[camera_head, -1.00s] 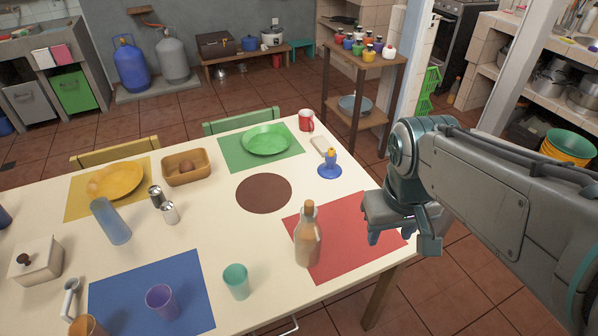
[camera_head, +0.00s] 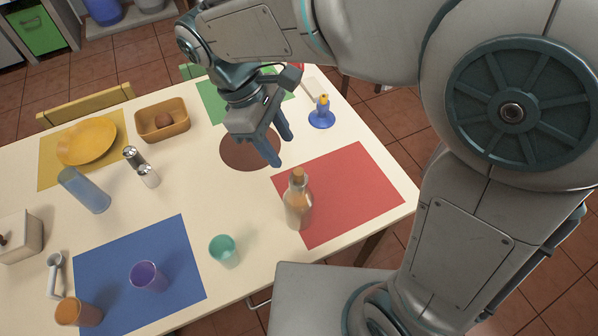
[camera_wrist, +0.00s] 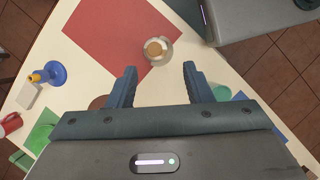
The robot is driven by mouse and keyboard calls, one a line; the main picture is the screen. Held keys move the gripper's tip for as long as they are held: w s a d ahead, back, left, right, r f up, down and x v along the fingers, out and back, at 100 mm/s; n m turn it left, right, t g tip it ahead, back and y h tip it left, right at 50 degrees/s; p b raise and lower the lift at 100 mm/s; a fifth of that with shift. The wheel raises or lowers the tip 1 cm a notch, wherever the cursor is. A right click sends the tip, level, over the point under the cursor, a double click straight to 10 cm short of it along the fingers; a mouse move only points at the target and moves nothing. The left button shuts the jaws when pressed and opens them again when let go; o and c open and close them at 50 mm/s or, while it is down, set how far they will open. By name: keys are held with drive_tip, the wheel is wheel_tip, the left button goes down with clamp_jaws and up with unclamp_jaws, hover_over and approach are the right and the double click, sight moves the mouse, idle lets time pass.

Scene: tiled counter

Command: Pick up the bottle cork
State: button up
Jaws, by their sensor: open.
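The bottle cork (camera_head: 298,175) is a small tan stopper in the neck of a clear glass bottle (camera_head: 298,208). The bottle stands upright at the left edge of the red placemat (camera_head: 345,190). My gripper (camera_head: 281,148) is open and empty, behind and a little left of the bottle in the head view, over the brown round mat (camera_head: 240,152). In the wrist view the cork (camera_wrist: 154,47) shows from above, beyond and between the open fingertips (camera_wrist: 160,70), apart from them.
A blue candle holder (camera_head: 322,115) stands behind the red placemat. A teal cup (camera_head: 223,250) stands left of and in front of the bottle. A purple cup (camera_head: 148,277) is on the blue placemat (camera_head: 110,300). Bare tabletop lies left of the bottle.

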sight(297, 171)
drive_tip(key=shift+w+x, duration=0.15)
drive_tip(key=shift+x, duration=1.3)
drive_tip(key=shift+w+x, duration=0.15)
drive_tip(key=shift+x, duration=1.25)
drive_tip(key=shift+w+x, duration=0.15)
drive_tip(key=shift+x, duration=1.3)
clamp_jaws()
